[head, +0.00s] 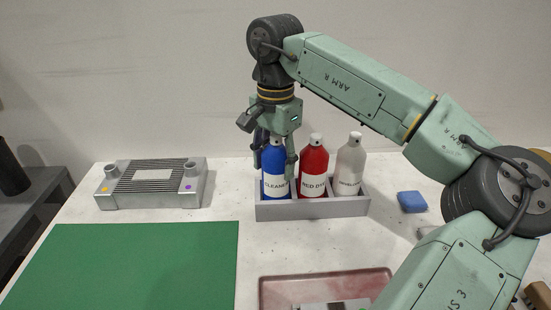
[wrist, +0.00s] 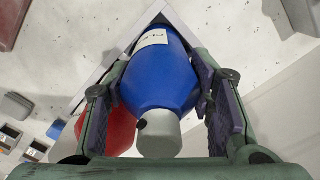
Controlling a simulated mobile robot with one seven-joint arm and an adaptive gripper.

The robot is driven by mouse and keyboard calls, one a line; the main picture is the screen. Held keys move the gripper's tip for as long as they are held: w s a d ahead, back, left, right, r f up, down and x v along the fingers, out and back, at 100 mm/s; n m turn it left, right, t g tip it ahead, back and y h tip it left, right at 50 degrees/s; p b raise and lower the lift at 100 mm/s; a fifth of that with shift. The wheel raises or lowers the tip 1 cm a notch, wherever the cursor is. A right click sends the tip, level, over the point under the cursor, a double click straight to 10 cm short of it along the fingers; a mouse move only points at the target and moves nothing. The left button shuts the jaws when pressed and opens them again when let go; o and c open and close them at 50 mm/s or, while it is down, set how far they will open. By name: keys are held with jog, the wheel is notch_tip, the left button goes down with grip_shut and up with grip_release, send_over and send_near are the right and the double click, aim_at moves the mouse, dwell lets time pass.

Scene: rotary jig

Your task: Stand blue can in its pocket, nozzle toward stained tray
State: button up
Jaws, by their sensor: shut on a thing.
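The blue can (head: 273,184), labelled CLEANER, is upright in the left pocket of the grey rack (head: 312,210). The rack's front wall hides its base, so I cannot tell if it touches the pocket floor. My gripper (head: 275,168) comes from above and is shut on the can, one finger on each side. In the wrist view the blue can (wrist: 160,78) shows between the fingers. Its dark nozzle dot (wrist: 141,124) is on the cap's upper-left side, toward a reddish corner at the picture's upper left. The stained tray (head: 268,288) is pinkish, in front of the rack.
A red can (head: 314,165) and a white can (head: 350,162) stand in the other pockets. A finned metal block (head: 153,184) is left, behind a green mat (head: 130,265). A blue sponge-like block (head: 411,202) lies right. My arm covers the right side.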

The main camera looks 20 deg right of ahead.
jog(key=shift+f, duration=0.15)
jog(key=o, duration=1.4)
jog(key=shift+o, duration=0.2)
notch_tip(320, 180, up, 12)
jog(key=shift+r, duration=0.25)
